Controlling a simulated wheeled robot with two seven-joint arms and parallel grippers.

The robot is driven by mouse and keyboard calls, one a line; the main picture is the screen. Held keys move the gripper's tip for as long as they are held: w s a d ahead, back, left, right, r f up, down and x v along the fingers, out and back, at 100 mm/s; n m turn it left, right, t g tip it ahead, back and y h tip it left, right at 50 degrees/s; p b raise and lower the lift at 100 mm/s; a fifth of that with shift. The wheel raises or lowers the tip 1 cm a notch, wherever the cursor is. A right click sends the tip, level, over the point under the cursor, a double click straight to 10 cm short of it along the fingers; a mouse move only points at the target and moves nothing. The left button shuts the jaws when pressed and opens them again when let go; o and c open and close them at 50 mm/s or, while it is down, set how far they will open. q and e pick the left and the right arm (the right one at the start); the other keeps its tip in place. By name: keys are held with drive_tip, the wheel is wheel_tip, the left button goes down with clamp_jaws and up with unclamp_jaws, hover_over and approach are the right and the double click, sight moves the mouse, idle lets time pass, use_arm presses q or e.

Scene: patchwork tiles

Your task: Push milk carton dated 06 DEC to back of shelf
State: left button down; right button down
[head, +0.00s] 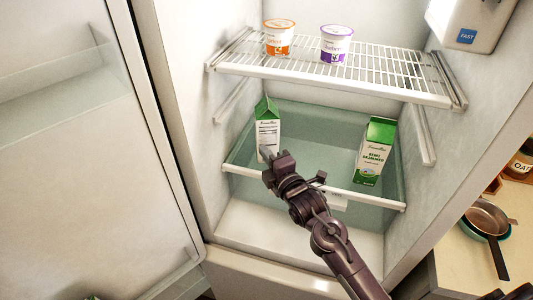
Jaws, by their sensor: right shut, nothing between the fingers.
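Two green-and-white milk cartons stand on the lower glass shelf of the open fridge. The left milk carton (267,125) is turned so a side panel of small print faces me. The right milk carton (375,152) shows its front label, with the words "semi skimmed". I cannot read a date on either one. My right gripper (266,156) is shut and empty, with its tips at the lower front of the left carton; I cannot tell whether they touch it. It hides part of the carton's base. My left gripper is out of view.
The lower shelf (310,187) has a raised front edge and free room between and behind the cartons. A wire rack (390,75) above holds an orange cup (279,40) and a purple cup (335,46). The fridge door (70,170) stands open at left. Pans (487,217) sit at right.

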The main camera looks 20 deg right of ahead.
drive_tip(key=w+d+b, duration=0.1)
drive_tip(key=w+d, duration=0.1)
drive_tip(key=w, duration=0.2)
drive_tip(key=w+d+b, duration=0.2)
drive_tip(key=w+d, duration=0.1)
drive_tip(key=w, duration=0.1)
drive_tip(key=w+d+b, duration=0.2)
drive_tip(key=w+d, duration=0.1)
drive_tip(key=w, duration=0.1)
drive_tip(key=shift+w+d+f, duration=0.2)
drive_tip(key=shift+d, duration=0.05)
drive_tip(key=shift+w+d+r+b, duration=0.15)
drive_tip(key=shift+w+d+b, duration=0.05)
drive_tip(key=shift+w+b, duration=0.1)
